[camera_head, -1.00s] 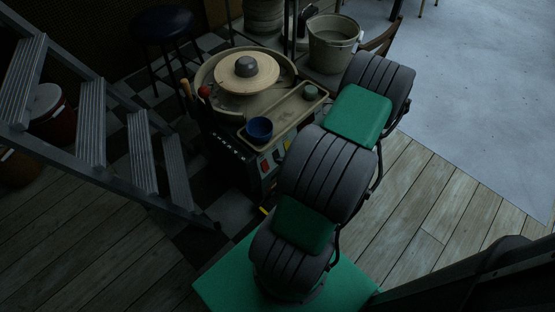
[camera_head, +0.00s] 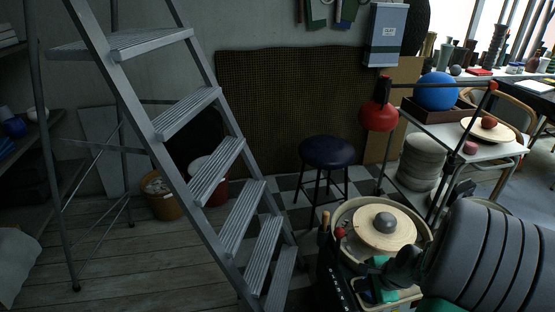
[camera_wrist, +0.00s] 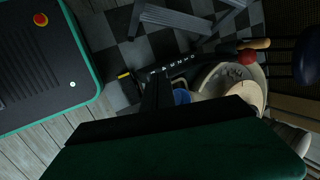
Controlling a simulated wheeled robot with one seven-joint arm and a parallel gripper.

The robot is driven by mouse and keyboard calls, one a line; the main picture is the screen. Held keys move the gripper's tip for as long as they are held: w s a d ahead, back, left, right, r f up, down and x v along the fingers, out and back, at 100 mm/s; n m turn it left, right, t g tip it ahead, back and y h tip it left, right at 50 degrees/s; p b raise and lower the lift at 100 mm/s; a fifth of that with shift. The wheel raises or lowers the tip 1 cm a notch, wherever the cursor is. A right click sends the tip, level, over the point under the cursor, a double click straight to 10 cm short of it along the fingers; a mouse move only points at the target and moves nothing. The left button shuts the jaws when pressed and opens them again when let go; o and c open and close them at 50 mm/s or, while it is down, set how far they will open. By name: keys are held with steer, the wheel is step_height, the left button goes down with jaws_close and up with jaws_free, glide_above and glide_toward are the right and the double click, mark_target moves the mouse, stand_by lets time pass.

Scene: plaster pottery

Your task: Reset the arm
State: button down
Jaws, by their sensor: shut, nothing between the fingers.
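My arm (camera_head: 485,255) reaches in from the lower right of the head view, bent to the left over the pottery wheel's near side. My gripper (camera_head: 376,284) shows small and dark there, in front of the wheel's tray. In the wrist view my gripper (camera_wrist: 157,92) is a narrow dark shape, its fingers together and empty. The dark green arm part below it hides much of that picture.
A metal stepladder (camera_head: 215,170) stands at left, a stool (camera_head: 326,152) behind. A white table (camera_head: 470,142) is at right. A blue cup (camera_wrist: 182,96) shows in the wrist view.

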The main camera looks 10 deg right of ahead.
steer(key=s+a+r+n+p, duration=0.2)
steer(key=a+r+n, duration=0.3)
steer(key=r, duration=0.5)
steer(key=s+a+r+n+g+h+p, duration=0.1)
steer(key=a+r+n+p, duration=0.4)
steer(key=r, duration=0.5)
steer(key=s+a+r+n+h+p, duration=0.1)
steer(key=s+a+r+n+p, duration=0.1)
steer(key=a+r+n, duration=0.4)
step_height(320, 180, up, 4)
steer(key=n+p, duration=0.1)
steer(key=n, duration=0.1)
steer(key=shift+s+a+n, duration=0.3)
steer(key=shift+s+n, duration=0.1)
